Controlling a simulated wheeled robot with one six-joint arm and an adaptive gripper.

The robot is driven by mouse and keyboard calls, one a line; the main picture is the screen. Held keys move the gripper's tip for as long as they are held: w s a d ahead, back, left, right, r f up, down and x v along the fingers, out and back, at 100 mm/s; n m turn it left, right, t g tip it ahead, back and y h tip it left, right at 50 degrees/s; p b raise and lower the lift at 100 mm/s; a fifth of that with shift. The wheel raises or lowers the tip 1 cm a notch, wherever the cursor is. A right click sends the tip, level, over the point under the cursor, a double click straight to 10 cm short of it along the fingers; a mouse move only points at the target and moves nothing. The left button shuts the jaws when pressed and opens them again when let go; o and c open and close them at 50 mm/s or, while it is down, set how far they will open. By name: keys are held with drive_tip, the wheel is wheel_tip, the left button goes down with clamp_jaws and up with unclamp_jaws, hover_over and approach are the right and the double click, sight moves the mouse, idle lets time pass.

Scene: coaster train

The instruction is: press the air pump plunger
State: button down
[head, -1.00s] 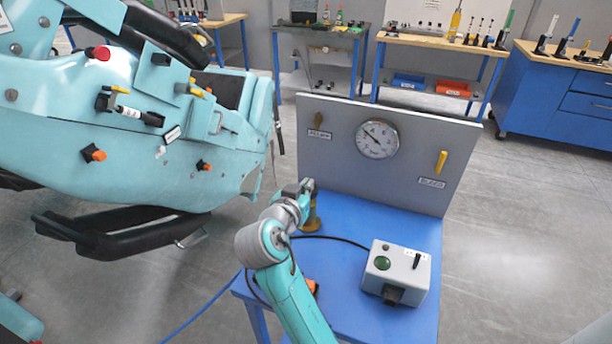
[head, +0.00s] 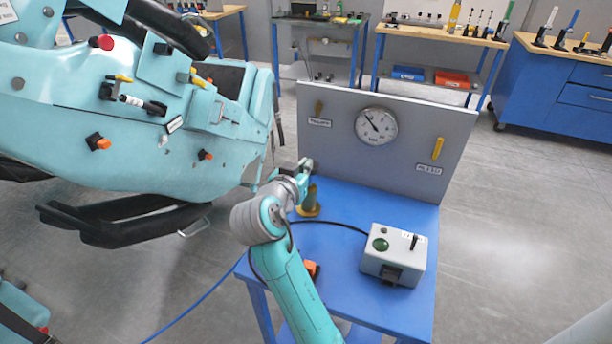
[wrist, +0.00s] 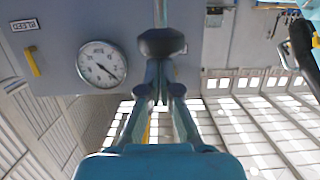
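The air pump (head: 309,196) stands upright on the blue table, left of the grey panel's middle, partly hidden by my arm. In the wrist view its dark knob (wrist: 161,42) sits right at my fingertips, with a thin rod running up the picture from it. My gripper (wrist: 159,78) has its fingers drawn together at the tips, with the knob just beyond them; I cannot tell whether they touch it. In the head view my gripper (head: 306,166) is at the top of the pump. The round gauge (head: 376,126) is on the panel; it also shows in the wrist view (wrist: 101,63).
A grey control box (head: 393,255) with a green button stands on the table (head: 345,290), cabled toward the pump. An orange item (head: 312,269) lies by my arm. The panel (head: 420,165) carries two yellow levers. A large teal coaster car (head: 100,150) is at left.

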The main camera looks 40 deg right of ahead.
drive_tip(key=v, duration=0.8)
drive_tip(key=shift+a, duration=0.1)
idle(0.8)
